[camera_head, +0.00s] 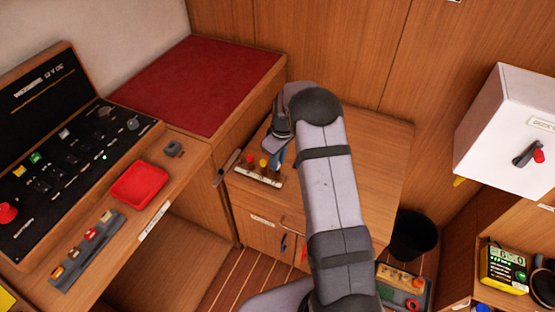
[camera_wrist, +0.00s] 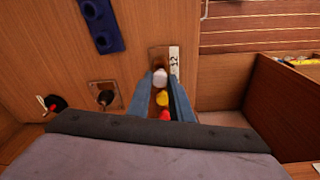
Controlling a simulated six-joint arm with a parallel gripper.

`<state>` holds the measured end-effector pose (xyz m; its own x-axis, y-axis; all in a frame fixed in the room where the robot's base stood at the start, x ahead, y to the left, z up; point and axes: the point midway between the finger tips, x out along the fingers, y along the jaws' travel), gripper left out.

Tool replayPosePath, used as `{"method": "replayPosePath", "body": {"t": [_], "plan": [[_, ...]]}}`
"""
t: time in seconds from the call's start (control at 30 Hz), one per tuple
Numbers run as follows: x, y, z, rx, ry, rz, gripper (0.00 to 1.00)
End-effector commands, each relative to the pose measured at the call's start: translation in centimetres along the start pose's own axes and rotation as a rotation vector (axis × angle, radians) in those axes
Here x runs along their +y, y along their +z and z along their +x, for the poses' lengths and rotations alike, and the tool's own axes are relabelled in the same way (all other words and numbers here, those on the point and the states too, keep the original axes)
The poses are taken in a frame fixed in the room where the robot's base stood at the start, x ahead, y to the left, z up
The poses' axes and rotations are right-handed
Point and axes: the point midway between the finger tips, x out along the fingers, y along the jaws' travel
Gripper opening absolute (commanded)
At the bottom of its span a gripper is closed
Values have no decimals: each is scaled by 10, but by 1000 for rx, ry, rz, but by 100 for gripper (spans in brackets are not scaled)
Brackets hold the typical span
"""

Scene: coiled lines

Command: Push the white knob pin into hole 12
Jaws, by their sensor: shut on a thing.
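My gripper (camera_wrist: 161,80) points down at a narrow wooden pin rack (camera_head: 258,178) on the low cabinet. Its blue fingers also show in the head view (camera_head: 277,158), at the rack's right end. They are shut on the white knob pin (camera_wrist: 160,76), whose round top shows between the fingertips. The label "12" (camera_wrist: 174,61) is close beside it, on the rack's end. A yellow pin (camera_wrist: 162,98) and a red pin (camera_wrist: 163,115) stand in line with it. Hole 12 itself is hidden, and I cannot tell how deep the white pin sits.
The cabinet top (camera_head: 380,145) right of my arm is clear. A panel box (camera_head: 80,150), a red tray (camera_head: 140,184) and a grey holder (camera_head: 88,250) are at the left. A black bin (camera_head: 412,235) stands on the floor. A white box (camera_head: 510,130) hangs at the right.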

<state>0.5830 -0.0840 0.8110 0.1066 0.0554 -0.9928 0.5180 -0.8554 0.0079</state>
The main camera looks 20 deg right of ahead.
Motion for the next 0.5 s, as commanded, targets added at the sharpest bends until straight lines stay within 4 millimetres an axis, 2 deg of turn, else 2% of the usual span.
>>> {"method": "replayPosePath", "body": {"t": [0.5], "plan": [[0, 2, 15, 1, 0, 0, 0]]}}
